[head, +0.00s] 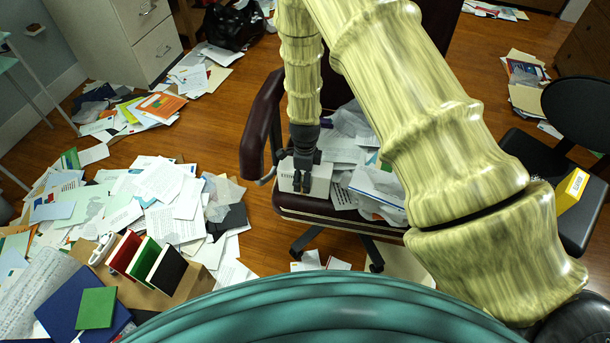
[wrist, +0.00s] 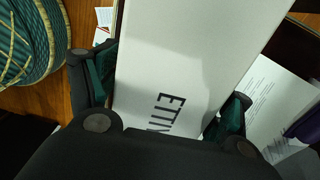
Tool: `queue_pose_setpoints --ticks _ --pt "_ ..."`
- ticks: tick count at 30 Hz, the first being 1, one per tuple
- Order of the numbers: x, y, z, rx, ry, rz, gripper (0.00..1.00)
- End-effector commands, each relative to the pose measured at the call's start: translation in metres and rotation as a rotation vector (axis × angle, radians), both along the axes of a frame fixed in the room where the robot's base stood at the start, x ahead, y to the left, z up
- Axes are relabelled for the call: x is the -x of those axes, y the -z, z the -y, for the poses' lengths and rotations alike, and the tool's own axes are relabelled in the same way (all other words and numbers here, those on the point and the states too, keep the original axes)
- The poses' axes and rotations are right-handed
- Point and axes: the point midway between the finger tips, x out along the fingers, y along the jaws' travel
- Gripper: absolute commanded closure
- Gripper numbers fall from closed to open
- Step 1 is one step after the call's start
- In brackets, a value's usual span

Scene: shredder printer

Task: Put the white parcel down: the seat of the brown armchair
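The white parcel (head: 320,182) is a pale box at the front left of the brown armchair's seat (head: 330,206). In the wrist view the parcel (wrist: 190,55) fills the middle, with dark lettering on its face. My gripper (head: 302,178) points down over the parcel. In the wrist view its fingers (wrist: 166,97) lie against both sides of the parcel, shut on it. The parcel is at or very close above the seat; I cannot tell whether its underside touches. The dark brown armchair (head: 263,120) is partly hidden behind my arm.
Loose papers (head: 345,150) cover much of the seat right of the parcel. Paper piles (head: 160,195) lie on the floor at left. A black chair (head: 578,110) stands at right and a filing cabinet (head: 125,45) at back left. Bare floor shows left of the armchair.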

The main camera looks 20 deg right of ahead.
Motion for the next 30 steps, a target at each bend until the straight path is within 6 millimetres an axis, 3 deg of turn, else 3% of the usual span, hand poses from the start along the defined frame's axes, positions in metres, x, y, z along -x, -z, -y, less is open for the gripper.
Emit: queue_pose_setpoints --ticks 14,30 --pt "-0.001 -0.009 0.000 0.000 0.000 0.001 0.14" --pt "-0.001 -0.092 0.000 0.001 -0.002 0.002 0.14"
